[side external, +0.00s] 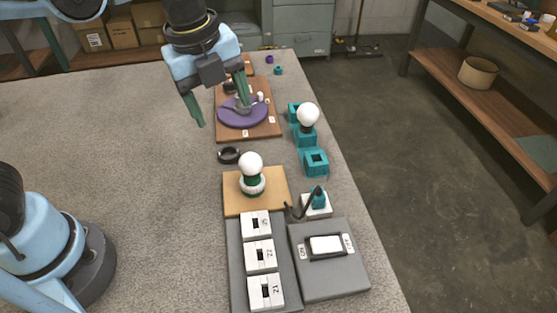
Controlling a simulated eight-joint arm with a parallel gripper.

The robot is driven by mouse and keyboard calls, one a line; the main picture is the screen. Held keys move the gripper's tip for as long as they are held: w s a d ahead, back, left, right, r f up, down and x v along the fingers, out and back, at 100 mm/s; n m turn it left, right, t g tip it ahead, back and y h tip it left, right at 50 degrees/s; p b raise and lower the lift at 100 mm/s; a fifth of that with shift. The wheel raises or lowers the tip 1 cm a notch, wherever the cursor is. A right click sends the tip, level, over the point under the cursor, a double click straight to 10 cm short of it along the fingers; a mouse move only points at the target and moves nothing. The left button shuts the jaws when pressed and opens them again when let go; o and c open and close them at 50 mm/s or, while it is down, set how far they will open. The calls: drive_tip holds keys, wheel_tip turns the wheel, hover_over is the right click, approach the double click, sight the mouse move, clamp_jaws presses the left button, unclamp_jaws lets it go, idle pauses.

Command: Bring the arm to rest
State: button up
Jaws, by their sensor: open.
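My gripper (221,112) is open, with its two green fingers spread wide and pointing down. It hangs near the brown board at the back of the table. The left finger hangs beside the board's left edge. The right finger appears over a purple disc (233,117) on the brown board (263,129); I cannot tell whether it touches anything there. No object shows held between the fingers. A lamp with a white bulb (250,163) and a green and white base stands on a tan board (234,203).
A second white bulb (308,115) sits on teal holders (314,162) to the right. A black ring (229,155) lies between the boards. White blocks (260,255) and a switch plate (326,245) occupy the front. The table's left side (130,150) is bare.

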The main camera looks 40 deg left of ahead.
drive_tip(key=s+a+f+n+t, duration=0.1)
drive_tip(key=a+n, duration=0.4)
drive_tip(key=n, duration=0.6)
drive_tip(key=s+a+f+n+t, duration=0.1)
drive_tip(key=a+f+n+t, duration=0.2)
drive_tip(key=n, duration=0.9)
drive_tip(key=shift+s+a+n+t, duration=0.3)
drive_tip(key=shift+a+t, duration=0.3)
drive_tip(key=shift+a, duration=0.6)
